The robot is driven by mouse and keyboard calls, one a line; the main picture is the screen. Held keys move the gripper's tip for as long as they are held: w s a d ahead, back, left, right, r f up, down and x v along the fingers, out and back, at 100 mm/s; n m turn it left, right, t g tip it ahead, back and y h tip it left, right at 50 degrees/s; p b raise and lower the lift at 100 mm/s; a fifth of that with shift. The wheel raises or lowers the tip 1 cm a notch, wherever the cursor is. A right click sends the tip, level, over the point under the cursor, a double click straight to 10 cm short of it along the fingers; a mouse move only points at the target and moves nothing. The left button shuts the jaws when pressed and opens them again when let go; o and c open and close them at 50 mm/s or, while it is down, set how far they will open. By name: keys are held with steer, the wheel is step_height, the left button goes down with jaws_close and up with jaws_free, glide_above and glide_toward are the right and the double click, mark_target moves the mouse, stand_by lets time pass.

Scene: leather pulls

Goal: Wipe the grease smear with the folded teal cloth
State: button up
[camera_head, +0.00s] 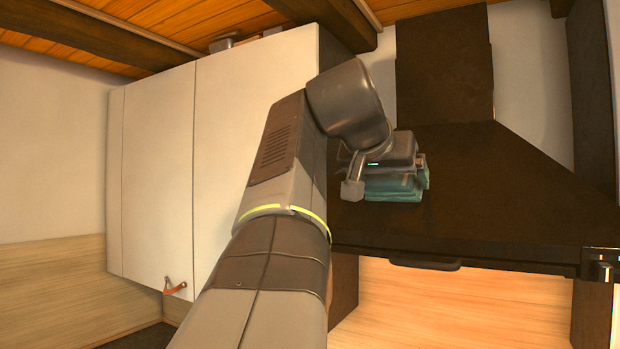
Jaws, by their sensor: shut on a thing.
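The folded teal cloth (396,187) is in my gripper (368,188), which is shut on it. The gripper and cloth are in front of the dark range hood (450,205), near the left part of its sloped face. I cannot tell whether the cloth touches the hood. My arm and wrist hide the hood's left edge and part of the cloth. No grease smear can be made out in this view.
A white wall cabinet (150,170) with a leather pull (175,288) stands left of the hood. The hood's front rail (425,263) runs below the cloth. A wooden backsplash (460,305) shows under the hood. Wooden beams cross the ceiling above.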

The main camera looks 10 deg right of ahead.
steer(key=shift+s+a+r, duration=0.1)
steer(key=shift+a+r, duration=0.15)
steer(key=shift+r, duration=0.15)
steer(key=shift+s+a+r, duration=0.3)
steer(key=shift+s+r, duration=0.15)
steer(key=shift+r, duration=0.15)
steer(key=shift+s+a+r, duration=0.3)
steer(key=shift+s+r, duration=0.15)
steer(key=shift+r, duration=0.2)
steer(key=shift+s+a+r, duration=0.3)
steer(key=shift+s+r, duration=0.15)
steer(key=shift+r, duration=0.15)
steer(key=shift+r, duration=0.1)
steer(key=shift+s+a+r, duration=0.3)
steer(key=shift+s+r, duration=0.1)
steer(key=shift+r, duration=0.15)
steer(key=shift+s+a+r, duration=0.25)
steer(key=shift+s+r, duration=0.1)
steer(key=shift+r, duration=0.15)
